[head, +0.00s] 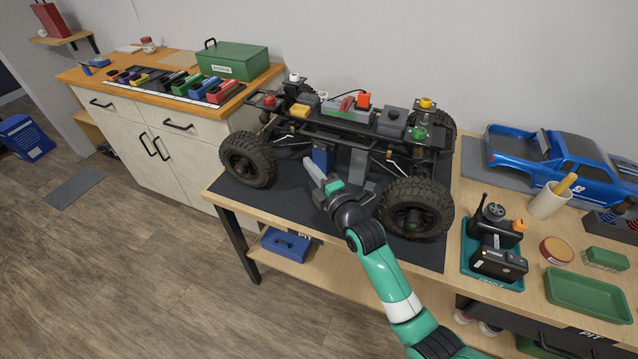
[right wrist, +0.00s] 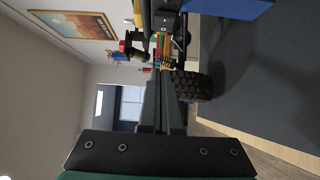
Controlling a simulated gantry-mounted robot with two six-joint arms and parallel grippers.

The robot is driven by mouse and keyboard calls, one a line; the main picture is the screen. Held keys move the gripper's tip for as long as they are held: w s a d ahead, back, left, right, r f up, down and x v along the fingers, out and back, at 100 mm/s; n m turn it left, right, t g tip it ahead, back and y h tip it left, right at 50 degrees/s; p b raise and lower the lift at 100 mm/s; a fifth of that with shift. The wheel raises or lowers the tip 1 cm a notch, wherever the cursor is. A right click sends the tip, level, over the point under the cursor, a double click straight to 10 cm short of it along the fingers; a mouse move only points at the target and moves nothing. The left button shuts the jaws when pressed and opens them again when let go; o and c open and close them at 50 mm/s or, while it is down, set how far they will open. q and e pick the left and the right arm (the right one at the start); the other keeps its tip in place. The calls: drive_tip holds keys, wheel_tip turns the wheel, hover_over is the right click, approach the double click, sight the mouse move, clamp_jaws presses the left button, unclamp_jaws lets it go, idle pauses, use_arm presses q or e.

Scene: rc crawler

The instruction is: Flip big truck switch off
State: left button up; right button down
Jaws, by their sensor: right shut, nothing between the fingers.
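My right gripper (head: 312,170) is shut and empty, low in front of the chassis between the front tyres, below the top deck. In the right wrist view its fingers (right wrist: 165,90) lie together, with a tyre (right wrist: 190,86) beyond them. My left gripper is out of view.
The black mat (head: 270,202) lies under the truck on the wooden bench. To the right are a blue truck body (head: 570,165), a radio set in a teal tray (head: 498,240) and a green tray (head: 588,294). A green box (head: 232,60) stands on the left cabinet.

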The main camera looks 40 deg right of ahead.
drive_tip(key=a+v, duration=0.1)
drive_tip(key=v, duration=0.7)
drive_tip(key=shift+a+p, duration=0.35)
drive_tip(key=shift+p, duration=0.1)
